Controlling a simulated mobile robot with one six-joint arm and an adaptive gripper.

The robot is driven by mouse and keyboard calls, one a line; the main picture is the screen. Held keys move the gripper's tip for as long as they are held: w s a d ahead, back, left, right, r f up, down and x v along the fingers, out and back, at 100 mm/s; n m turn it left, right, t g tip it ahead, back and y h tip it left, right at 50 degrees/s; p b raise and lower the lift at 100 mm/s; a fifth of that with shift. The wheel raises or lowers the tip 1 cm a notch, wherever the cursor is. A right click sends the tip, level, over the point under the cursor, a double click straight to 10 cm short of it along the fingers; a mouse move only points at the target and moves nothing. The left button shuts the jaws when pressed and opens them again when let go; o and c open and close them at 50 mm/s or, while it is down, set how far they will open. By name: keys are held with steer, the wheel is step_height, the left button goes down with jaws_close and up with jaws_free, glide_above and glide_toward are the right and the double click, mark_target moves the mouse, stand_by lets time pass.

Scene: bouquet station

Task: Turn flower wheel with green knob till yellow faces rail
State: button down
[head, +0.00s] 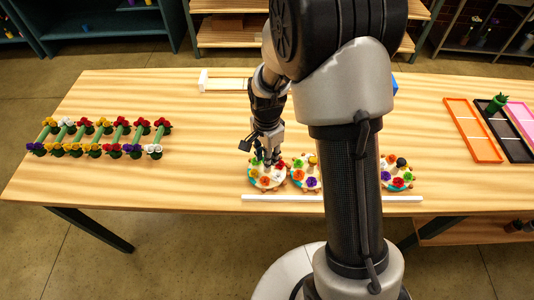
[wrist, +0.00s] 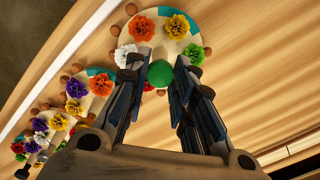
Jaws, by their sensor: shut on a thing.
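The flower wheel (head: 258,186) is a pale disc with flower heads and small brown pegs around its rim. It is the left one of three and shows at the top of the wrist view (wrist: 161,18). Its green knob (wrist: 159,74) sits between my fingertips. My gripper (head: 267,161) points down over this wheel and is shut on the knob. The orange flower (wrist: 141,28) is nearest the white rail (head: 330,198). White and green flowers also show; my fingers cover part of the wheel.
Close on the right is a second wheel (head: 305,172), with a third (head: 397,172) beyond it, partly behind my arm. Flower-ended green bars (head: 97,137) lie at the table's left. Orange (head: 473,130), black and pink trays lie at the right. The table between bars and wheels is clear.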

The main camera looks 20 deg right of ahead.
steer(key=n+p, duration=0.1)
steer(key=n, duration=0.5)
steer(key=shift+n, duration=0.3)
steer(key=n+p, duration=0.1)
steer(key=n, duration=0.5)
steer(key=shift+n, duration=0.4)
steer(key=c, duration=1.3)
jaws_free()
steer(key=shift+r, duration=0.1)
steer(key=shift+r, duration=5.9)
